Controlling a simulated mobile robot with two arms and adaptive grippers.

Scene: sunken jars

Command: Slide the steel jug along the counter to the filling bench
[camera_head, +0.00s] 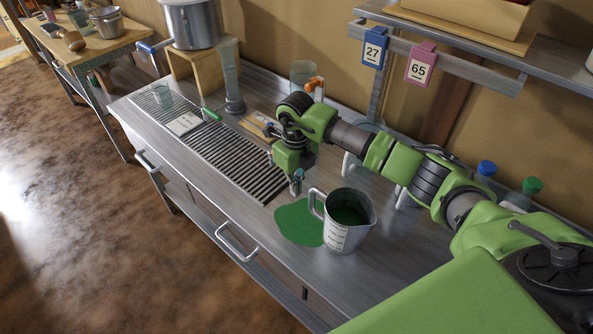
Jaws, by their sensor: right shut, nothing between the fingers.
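The steel jug (347,236) stands upright on the steel counter (265,236), with green contents inside and its handle to the left. A flat green patch (296,222) lies beside it on the counter. My right gripper (297,186) is shut and empty, pointing down just behind and left of the jug's handle. I cannot tell whether it touches the handle. A wooden-topped bench (110,43) stands apart at the far left; I cannot tell whether it is the filling bench. My left gripper is not in view.
A slatted drain grille (235,160) lies left of the jug. Beyond it are a tall clear cylinder (230,75) and a large pot (192,24) on a wooden stand (184,69). Bottles with blue (486,168) and green (532,185) caps stand at the right.

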